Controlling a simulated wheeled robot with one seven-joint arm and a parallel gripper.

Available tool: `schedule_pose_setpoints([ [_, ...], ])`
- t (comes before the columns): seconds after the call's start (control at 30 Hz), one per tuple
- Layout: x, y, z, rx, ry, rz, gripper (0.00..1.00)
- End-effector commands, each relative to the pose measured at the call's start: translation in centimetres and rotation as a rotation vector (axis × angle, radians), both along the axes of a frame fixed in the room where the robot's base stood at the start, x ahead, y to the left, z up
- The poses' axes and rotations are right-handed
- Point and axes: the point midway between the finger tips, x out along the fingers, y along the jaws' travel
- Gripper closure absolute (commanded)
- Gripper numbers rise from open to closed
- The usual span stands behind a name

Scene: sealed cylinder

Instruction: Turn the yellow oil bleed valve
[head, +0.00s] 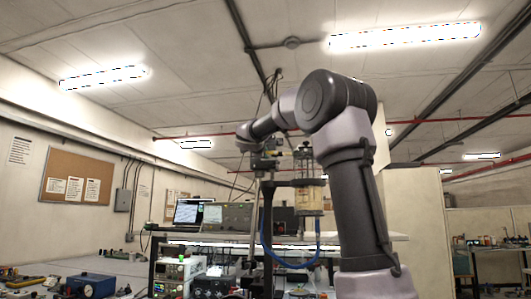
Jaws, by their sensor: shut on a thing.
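My gripper (266,165) is at the end of my bent arm, small in the head view. It points down at the upper part of a dark stand (267,215) on the bench. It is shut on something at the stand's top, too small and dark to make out. A clear, yellowish cylinder (310,200) hangs upright just right of the gripper, apart from it, under a dark cross arm. A blue hose (291,262) loops below the cylinder. I cannot pick out the yellow oil bleed valve; the gripper and wrist may hide it.
A bench shelf (390,237) spans behind the stand, with a laptop (198,213) and a measuring instrument (228,216) on it. Powered instruments (178,272) stand below. A blue box (92,286) and tools lie at left. My upper arm covers the area right of the cylinder.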

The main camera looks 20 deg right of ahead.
Motion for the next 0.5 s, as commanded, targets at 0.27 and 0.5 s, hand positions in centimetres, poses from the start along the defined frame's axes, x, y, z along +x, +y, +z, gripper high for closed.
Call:
schedule_pose_setpoints([
  [0.27,0.02,0.01,-0.45,-0.061,0.044,-0.001,1.0],
  [0.5,0.02,0.02,-0.53,-0.07,0.051,0.0,1.0],
])
